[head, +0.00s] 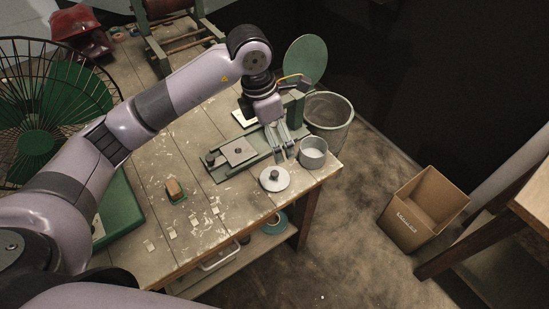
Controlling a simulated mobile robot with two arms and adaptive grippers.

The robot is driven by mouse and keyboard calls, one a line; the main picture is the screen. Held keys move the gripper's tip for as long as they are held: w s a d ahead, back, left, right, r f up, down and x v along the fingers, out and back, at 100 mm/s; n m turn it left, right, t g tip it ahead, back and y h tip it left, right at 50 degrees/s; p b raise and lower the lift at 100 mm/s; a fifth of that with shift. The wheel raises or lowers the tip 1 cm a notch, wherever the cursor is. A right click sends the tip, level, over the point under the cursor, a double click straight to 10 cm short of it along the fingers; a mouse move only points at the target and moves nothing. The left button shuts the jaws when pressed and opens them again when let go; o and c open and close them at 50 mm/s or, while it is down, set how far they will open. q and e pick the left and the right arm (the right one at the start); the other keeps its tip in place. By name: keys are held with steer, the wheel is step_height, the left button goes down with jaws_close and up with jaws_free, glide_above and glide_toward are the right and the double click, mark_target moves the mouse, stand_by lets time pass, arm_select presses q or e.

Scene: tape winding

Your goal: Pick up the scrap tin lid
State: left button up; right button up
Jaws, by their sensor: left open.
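The scrap tin lid (284,183) is a round, pale grey disc with a dark knob on top. It lies flat on the wooden table near its right front edge. The scrap tin (313,160) is an open grey-green round tin just right of and behind the lid, with pale contents. My left gripper (283,157) points down, open, just behind the lid in the picture. Its fingers look empty and apart from the knob; their exact height cannot be told. My right gripper is not in view.
A green metal fixture with a plate (238,152) stands behind the lid. A wire bin (328,112) stands past the table's right edge. A brown block (174,188) and several pale scraps lie on the table. A cardboard box (430,200) stands on the floor at right.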

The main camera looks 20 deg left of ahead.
arm_select(q)
steer(key=w+a, duration=0.1)
steer(key=a, duration=0.1)
steer(key=p, duration=0.2)
glide_toward(275, 173)
steer(key=shift+d+f+y, duration=0.25)
steer(key=shift+d+y, duration=0.1)
steer(key=shift+y, duration=0.05)
steer(key=f, duration=0.3)
steer(key=shift+w+d+p, duration=0.1)
steer(key=shift+w+p, duration=0.25)
steer(key=shift+f, duration=0.65)
steer(key=shift+d+f, duration=0.1)
steer(key=shift+f, duration=0.1)
step_height(275, 173, down, 4)
steer(key=shift+d+f+p, duration=0.2)
steer(key=shift+f+p, duration=0.05)
steer(key=shift+p, duration=0.75)
steer(key=shift+f, duration=0.2)
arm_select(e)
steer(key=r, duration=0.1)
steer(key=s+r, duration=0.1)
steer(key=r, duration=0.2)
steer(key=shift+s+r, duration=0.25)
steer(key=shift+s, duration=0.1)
